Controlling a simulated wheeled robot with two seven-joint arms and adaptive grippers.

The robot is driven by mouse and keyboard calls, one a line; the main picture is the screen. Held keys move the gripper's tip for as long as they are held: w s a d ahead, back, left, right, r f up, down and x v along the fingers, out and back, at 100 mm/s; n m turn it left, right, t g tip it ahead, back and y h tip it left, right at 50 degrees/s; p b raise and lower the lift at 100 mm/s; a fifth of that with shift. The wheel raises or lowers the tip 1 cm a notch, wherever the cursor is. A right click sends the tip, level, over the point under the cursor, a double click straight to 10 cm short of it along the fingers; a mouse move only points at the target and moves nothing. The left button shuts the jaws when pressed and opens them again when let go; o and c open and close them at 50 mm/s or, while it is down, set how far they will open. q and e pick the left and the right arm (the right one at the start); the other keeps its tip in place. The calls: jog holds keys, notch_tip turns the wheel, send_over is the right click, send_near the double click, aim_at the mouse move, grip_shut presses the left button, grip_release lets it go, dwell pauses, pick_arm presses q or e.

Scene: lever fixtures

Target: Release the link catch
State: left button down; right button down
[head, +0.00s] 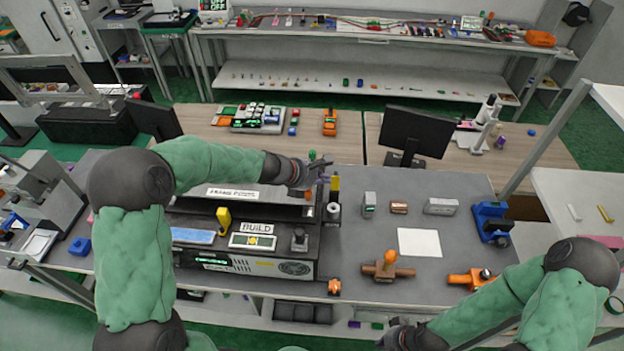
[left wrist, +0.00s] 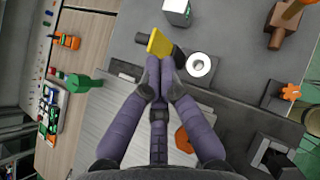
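No part is labelled as the link catch, so I cannot tell which it is. A yellow handle (head: 335,184) on a dark mount stands at the right end of the black labelled fixture. It also shows in the left wrist view (left wrist: 158,43), just beyond my fingertips. My left gripper (head: 318,170) is beside this handle. In the left wrist view its purple fingers (left wrist: 161,75) are drawn together, with nothing visible between them. I cannot tell whether the tips touch the handle. My right gripper (head: 398,332) is low at the front edge, partly cut off, its fingers unclear.
A white ring (head: 332,209) sits beside the handle. Another yellow handle (head: 224,218) is on the fixture's front. An orange-knobbed brown valve (head: 388,268), a white sheet (head: 420,242) and a blue device (head: 491,221) are on the grey bench to the right. A monitor (head: 416,132) stands behind.

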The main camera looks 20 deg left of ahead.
pick_arm(q)
jog(key=shift+w+d+f, duration=0.35)
jog(key=shift+w+d, duration=0.1)
jog(key=shift+w, duration=0.15)
